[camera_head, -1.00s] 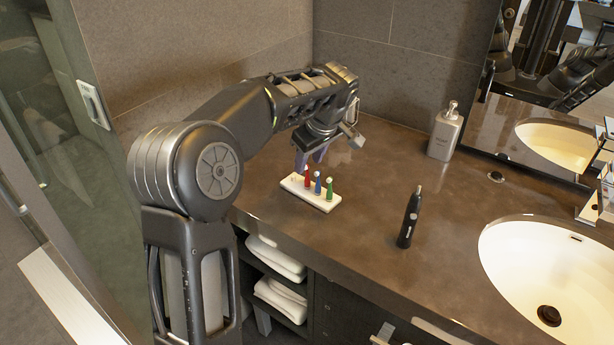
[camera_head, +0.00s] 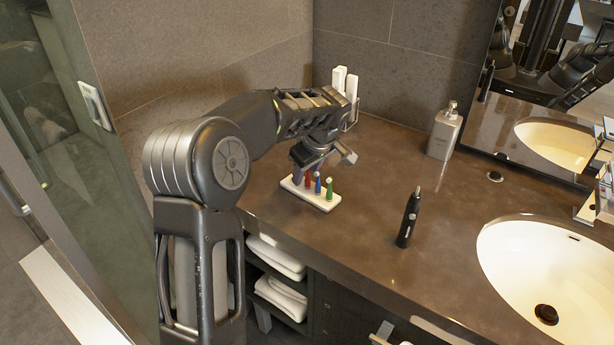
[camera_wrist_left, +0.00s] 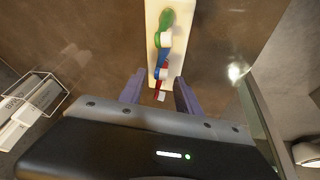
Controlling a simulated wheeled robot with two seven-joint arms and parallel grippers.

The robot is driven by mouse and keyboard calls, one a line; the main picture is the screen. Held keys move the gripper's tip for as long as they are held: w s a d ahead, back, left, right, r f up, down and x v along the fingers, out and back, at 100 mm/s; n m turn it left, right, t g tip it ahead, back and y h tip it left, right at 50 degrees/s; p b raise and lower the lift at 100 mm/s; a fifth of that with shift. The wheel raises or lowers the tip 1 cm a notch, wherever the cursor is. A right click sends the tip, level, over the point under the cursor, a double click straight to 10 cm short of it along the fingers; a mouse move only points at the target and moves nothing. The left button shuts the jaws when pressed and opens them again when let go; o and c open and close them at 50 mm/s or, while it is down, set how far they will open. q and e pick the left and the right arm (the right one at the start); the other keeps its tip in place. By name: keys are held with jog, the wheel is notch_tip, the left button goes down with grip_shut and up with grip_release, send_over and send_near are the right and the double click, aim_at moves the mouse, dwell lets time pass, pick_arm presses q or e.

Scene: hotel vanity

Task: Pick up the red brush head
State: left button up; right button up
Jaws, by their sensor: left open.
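The red brush head (camera_head: 307,180) stands at the left end of the row on a white holder (camera_head: 322,204), beside a blue one (camera_head: 318,184) and a green one (camera_head: 330,189). In the left wrist view the red brush head (camera_wrist_left: 158,76) is the nearest of the row, in line with the gap between my fingers. My left gripper (camera_head: 303,170) is open and empty, low over the left end of the holder. Its purple fingers lie on either side in the left wrist view (camera_wrist_left: 160,92). Whether they touch anything is unclear. My right gripper is out of view.
A black toothbrush handle (camera_head: 409,218) stands upright on the brown counter (camera_head: 370,250). A soap dispenser (camera_head: 444,132) stands at the back, and a sink (camera_head: 550,265) is at right. A wire rack with white items (camera_head: 345,85) is behind my arm. The counter between is clear.

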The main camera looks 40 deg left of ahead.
pick_arm(q)
grip_shut()
dwell(0.3)
dwell(0.3)
notch_tip(320, 180, up, 10)
jog(key=shift+r, duration=0.1)
dwell(0.4)
dwell(0.5)
jog(key=shift+r+p, duration=2.3)
jog(key=shift+r, duration=0.65)
